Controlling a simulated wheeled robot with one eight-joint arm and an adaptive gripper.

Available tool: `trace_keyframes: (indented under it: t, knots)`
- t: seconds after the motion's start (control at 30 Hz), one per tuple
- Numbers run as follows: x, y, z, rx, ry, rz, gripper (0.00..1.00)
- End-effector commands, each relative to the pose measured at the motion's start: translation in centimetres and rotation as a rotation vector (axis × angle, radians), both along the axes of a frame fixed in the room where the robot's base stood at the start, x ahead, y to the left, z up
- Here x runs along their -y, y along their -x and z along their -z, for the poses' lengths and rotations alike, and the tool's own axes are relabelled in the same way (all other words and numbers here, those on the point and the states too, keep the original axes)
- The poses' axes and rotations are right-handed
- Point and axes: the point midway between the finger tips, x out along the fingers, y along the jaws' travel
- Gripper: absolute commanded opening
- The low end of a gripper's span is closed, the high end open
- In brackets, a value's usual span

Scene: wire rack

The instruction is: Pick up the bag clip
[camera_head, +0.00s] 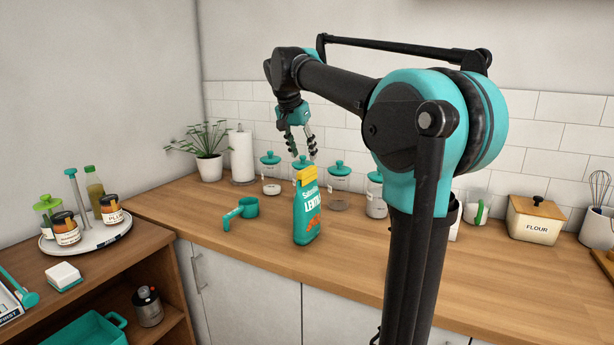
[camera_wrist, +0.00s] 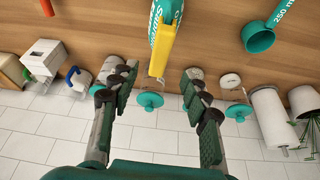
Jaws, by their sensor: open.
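The yellow bag clip (camera_head: 306,176) sits across the top of a teal and orange lentils bag (camera_head: 307,212) standing upright on the wooden counter. In the wrist view the clip (camera_wrist: 161,46) is a yellow bar at top centre, with part of the bag (camera_wrist: 166,12) behind it. My gripper (camera_head: 301,150) is open and empty above the clip, fingers pointing down. In the wrist view the clip lies roughly in line with the gap between the fingers of my gripper (camera_wrist: 161,75), just beyond their tips. I see no contact.
A teal measuring cup (camera_head: 242,209) lies left of the bag. Glass jars with teal lids (camera_head: 338,186) stand behind it along the tiled wall, near a paper towel roll (camera_head: 242,155) and a plant (camera_head: 208,160). The counter (camera_head: 270,245) in front is clear.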

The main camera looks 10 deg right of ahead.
Motion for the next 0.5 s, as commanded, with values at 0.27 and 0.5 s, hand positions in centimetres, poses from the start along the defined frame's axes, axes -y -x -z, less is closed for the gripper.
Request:
trace_keyframes:
  t: [0.27, 0.5]
  knots:
    - [0.7, -0.7, 2.3, -0.001, 0.001, 0.0, 0.47]
    - [1.4, -1.5, 5.0, 0.0, 0.0, 0.001, 0.47]
